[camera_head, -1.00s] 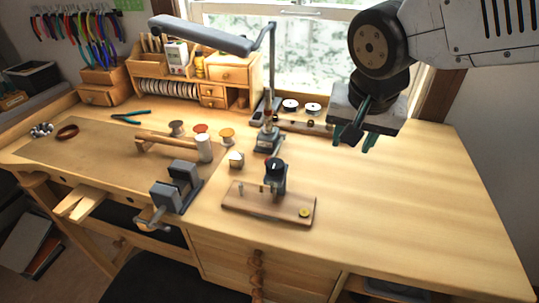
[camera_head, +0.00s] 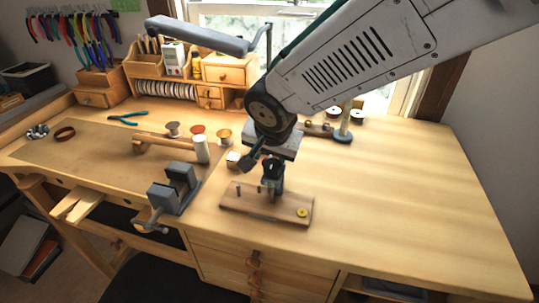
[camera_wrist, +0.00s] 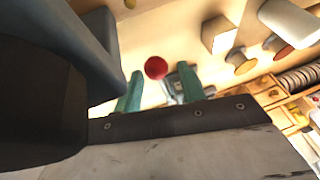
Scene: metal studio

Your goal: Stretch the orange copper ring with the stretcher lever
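My gripper (camera_wrist: 158,88) shows in the wrist view as two green fingers, spread apart and empty. A red round knob (camera_wrist: 156,68) lies in line with the gap between them; contact is not clear. A grey-blue device (camera_wrist: 182,76) shows partly behind the fingers. In the head view my gripper (camera_head: 258,166) is low, over a dark upright tool (camera_head: 275,186) on a wooden base (camera_head: 265,206). My arm hides the other upright device behind it. A small reddish-brown ring (camera_head: 65,134) lies at the far left of the bench. I cannot identify the orange copper ring with certainty.
A grey vise (camera_head: 172,190) stands at the front edge, left of the wooden base. The bench's right side is clear.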

